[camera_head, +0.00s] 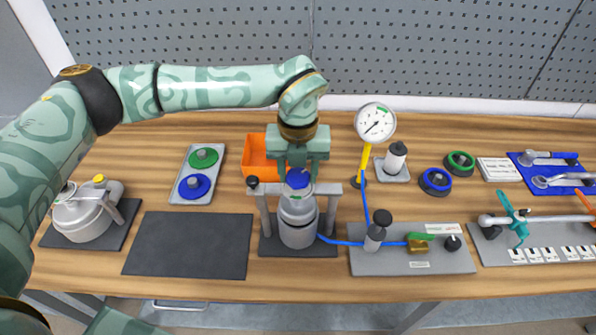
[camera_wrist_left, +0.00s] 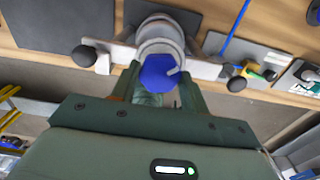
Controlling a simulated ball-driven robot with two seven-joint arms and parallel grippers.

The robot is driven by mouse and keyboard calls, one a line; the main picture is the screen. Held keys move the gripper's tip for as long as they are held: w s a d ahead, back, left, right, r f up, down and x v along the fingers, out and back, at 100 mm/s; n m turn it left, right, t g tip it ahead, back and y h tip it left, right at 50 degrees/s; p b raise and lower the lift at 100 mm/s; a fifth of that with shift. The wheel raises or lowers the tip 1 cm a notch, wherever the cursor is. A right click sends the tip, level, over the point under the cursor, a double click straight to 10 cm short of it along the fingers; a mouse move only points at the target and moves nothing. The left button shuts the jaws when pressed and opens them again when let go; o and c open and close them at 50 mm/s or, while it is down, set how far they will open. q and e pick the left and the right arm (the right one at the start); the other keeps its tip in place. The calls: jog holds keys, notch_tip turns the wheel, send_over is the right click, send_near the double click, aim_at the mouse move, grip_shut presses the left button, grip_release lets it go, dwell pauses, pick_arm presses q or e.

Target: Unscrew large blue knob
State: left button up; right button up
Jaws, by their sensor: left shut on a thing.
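The large blue knob (camera_head: 299,178) sits on top of the grey metal vessel (camera_head: 298,226), which stands upright in a clamp frame on a dark mat. My left gripper (camera_head: 297,173) comes down from above and is shut on the knob. The fingers partly hide the knob's sides. My right gripper does not show in either view.
An orange bin (camera_head: 257,155) stands close behind the vessel. A tray (camera_head: 183,196) with green and blue knobs is at the left, beside a bare dark mat (camera_head: 190,247). A blue hose (camera_head: 342,241) runs to the valve board (camera_head: 415,264). A pressure gauge (camera_head: 376,122) rises behind.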

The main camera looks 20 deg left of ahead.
aim_at(298, 175)
pick_arm(q)
jog(key=n, duration=0.3)
jog(key=n+b, duration=0.1)
jog(key=shift+s+f, duration=0.15)
jog(key=shift+f, duration=0.1)
jog(key=shift+n, duration=1.5)
jog(key=o, duration=1)
jog(key=shift+r, duration=0.15)
jog(key=shift+r, duration=0.1)
jog(key=shift+w+r, duration=0.2)
jog(key=shift+r, duration=0.15)
notch_tip(298, 175, up, 15)
jog(key=shift+r+b, duration=0.15)
jog(key=shift+b, duration=0.25)
